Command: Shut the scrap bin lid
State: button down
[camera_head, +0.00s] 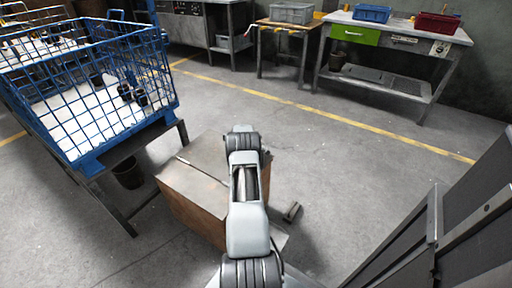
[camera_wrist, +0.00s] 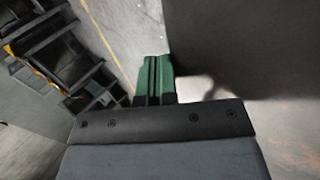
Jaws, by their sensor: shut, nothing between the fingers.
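The scrap bin appears to be the rusty brown box (camera_head: 190,208) on the floor in the head view, with a flat grey top that looks like its lid (camera_head: 193,165). My arm passes over its right part and hides it, so I cannot tell whether the lid is fully down. In the wrist view my gripper (camera_wrist: 154,62) shows its green fingers pressed together and empty. A dark grey flat surface (camera_wrist: 235,45) lies just right of the fingertips; I cannot tell whether it is the bin or whether they touch. The gripper is hidden in the head view.
A blue wire basket (camera_head: 115,85) on a dark stand is left of the box. A small metal piece (camera_head: 292,212) lies on the floor to its right. A workbench (camera_head: 398,32) stands at the back right. A dark metal structure (camera_head: 465,225) fills the lower right. Mid-floor is clear.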

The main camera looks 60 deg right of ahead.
dwell(0.4)
notch_tip(320, 180, up, 14)
jog(key=p, duration=0.5)
jog(key=w+a+r+t+y+p, duration=0.15)
jog(key=a+r+p, duration=0.25)
jog(key=a+r, duration=0.55)
jog(key=w+a+r+p, duration=0.3)
jog(key=a+r+p, duration=0.1)
jog(key=a+r, duration=0.55)
jog(key=w+a+r+t+y+p, duration=0.1)
jog(key=w+a+r+p, duration=0.25)
jog(key=a+r, duration=0.55)
jog(key=s+a+r+y+p, duration=0.1)
jog(key=s+a+r+p, duration=0.25)
jog(key=a+r, duration=0.35)
jog(key=s+a+r+y+p, duration=0.1)
jog(key=s+a+r+p, duration=0.25)
jog(key=a, duration=0.45)
jog(key=s+a+r+y+p, duration=0.1)
jog(key=s+a+r+p, duration=0.1)
jog(key=s+a, duration=0.4)
jog(key=s+a+r+y+p, duration=0.2)
jog(key=s+a+p, duration=0.3)
jog(key=a, duration=0.3)
jog(key=shift+s+a+r+t, duration=0.25)
jog(key=shift+s+r+t, duration=0.25)
jog(key=shift+r, duration=0.35)
